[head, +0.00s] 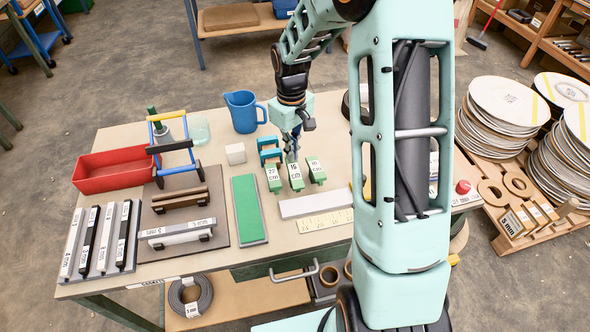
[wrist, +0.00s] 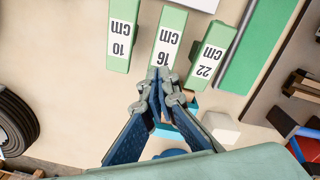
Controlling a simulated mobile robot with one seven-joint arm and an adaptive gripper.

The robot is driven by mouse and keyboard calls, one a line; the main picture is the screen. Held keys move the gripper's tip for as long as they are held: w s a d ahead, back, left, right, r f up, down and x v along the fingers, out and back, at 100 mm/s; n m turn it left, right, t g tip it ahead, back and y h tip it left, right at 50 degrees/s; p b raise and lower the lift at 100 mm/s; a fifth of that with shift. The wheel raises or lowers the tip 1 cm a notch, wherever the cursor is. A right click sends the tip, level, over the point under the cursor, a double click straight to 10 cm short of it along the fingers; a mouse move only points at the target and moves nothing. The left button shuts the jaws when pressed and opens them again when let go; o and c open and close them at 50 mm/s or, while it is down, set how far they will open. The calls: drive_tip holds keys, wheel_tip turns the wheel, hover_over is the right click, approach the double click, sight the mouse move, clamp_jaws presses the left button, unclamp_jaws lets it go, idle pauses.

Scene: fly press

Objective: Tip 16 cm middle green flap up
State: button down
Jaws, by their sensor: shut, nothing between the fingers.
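The middle green flap marked 16 cm (head: 296,177) lies between the 22 cm flap (head: 273,180) and the 10 cm flap (head: 317,170) on the table. In the wrist view the 16 cm flap (wrist: 168,38) has the 10 cm flap (wrist: 123,35) on its left and the 22 cm flap (wrist: 210,54) on its right. My gripper (head: 291,157) is shut and empty, at the far end of the 16 cm flap. In the wrist view my gripper's fingertips (wrist: 165,74) overlap that flap's near end. I cannot tell whether they touch it.
A teal block on a blue stand (head: 269,148) stands close left of my gripper. A white cube (head: 235,153), a blue jug (head: 243,111) and a long green strip (head: 248,208) are farther left. A grey bar (head: 315,203) and a yellow ruler (head: 325,221) lie in front of the flaps.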

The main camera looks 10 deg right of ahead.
drive_tip(key=shift+f+b, duration=0.75)
drive_tip(key=shift+f, duration=0.35)
idle(0.4)
drive_tip(key=shift+r+p, duration=2.55)
drive_tip(key=shift+r, duration=1)
